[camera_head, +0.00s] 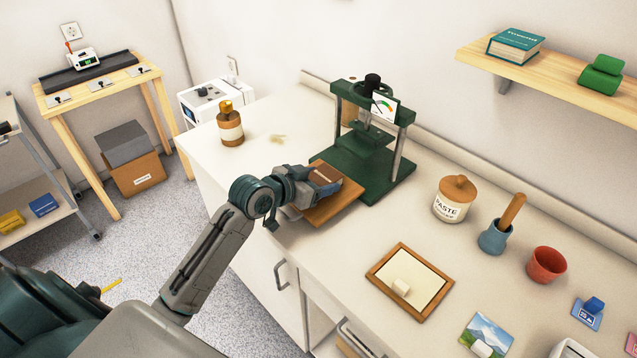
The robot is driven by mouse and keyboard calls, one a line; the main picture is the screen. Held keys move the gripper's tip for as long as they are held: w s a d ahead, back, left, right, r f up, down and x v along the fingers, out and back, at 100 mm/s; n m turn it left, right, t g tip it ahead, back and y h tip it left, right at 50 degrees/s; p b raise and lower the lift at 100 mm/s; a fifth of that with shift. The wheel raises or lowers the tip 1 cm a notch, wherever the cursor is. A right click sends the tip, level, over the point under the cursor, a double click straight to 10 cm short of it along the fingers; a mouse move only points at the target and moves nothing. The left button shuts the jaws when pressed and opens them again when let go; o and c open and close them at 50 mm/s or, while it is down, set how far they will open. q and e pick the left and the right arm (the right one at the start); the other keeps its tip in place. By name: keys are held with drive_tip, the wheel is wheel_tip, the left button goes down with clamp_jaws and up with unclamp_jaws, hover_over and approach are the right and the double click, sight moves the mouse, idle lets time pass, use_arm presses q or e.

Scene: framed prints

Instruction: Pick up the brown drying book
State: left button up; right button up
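A flat brown thing (337,206), which looks like the brown book, lies on the white counter in front of the green press (376,160), close to the counter's edge. My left gripper (328,180) is over its left and back part and hides some of it. A darker brown patch shows between the fingers, but I cannot tell whether they touch or hold anything. My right gripper is not in view.
The green press stands right behind the gripper. A brown bottle (230,126) is at the back left. A paste jar (455,200), a mortar-like blue cup (495,238), a red pot (546,265) and a wooden frame (379,274) are to the right. A teal book (515,46) lies on the wall shelf.

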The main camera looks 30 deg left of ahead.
use_arm(q)
drive_tip(key=shift+c, duration=1.4)
